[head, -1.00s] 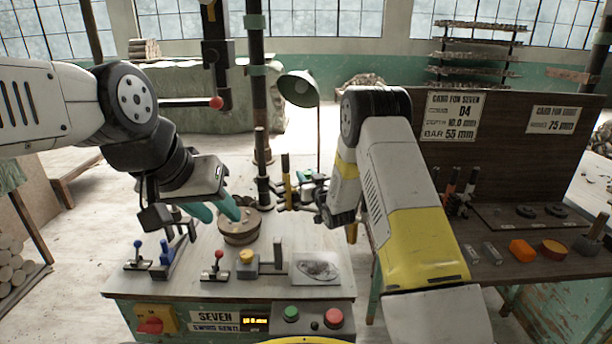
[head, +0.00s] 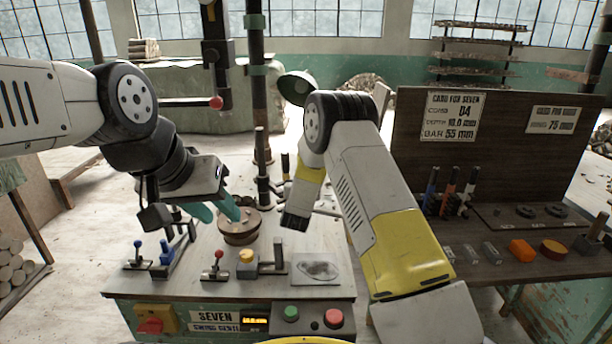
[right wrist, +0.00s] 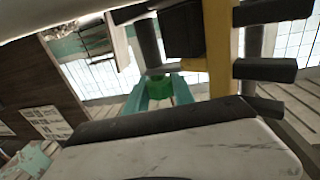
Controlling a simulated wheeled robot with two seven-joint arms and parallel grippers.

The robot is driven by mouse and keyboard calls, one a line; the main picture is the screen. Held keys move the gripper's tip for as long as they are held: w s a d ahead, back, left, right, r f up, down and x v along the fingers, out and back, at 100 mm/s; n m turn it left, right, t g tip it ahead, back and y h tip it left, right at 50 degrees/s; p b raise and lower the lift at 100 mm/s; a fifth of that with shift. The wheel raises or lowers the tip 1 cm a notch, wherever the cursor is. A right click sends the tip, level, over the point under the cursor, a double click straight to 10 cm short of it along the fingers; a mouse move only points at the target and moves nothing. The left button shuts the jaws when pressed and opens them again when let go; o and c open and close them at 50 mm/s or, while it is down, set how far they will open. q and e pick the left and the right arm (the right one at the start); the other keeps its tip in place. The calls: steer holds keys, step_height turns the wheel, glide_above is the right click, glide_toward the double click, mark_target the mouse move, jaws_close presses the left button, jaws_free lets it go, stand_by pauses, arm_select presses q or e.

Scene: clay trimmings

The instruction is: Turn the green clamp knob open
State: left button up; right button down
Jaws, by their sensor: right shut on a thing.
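The green clamp knob (right wrist: 158,88) shows in the right wrist view, between the teal fingers of my right gripper (right wrist: 160,80). That gripper is shut on it. In the head view the knob and the right fingertips are hidden behind my right arm. My left gripper (head: 214,210) has its two teal fingers spread apart. It hangs over the left part of the machine top, close to a round brown block (head: 240,232). I see nothing held between its fingers.
The machine top (head: 190,280) carries a blue lever (head: 165,252), a red-knobbed lever (head: 218,262) and a yellow button (head: 246,257). A dark post (head: 262,180) and a green lamp (head: 295,88) rise behind. A side bench (head: 500,262) stands right, holding small parts.

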steer(key=shift+m+h, duration=0.3)
steer(key=shift+h, duration=0.2)
steer(key=c, duration=1.1)
jaws_free()
steer(key=shift+o, duration=0.2)
steer(key=shift+y, duration=0.3)
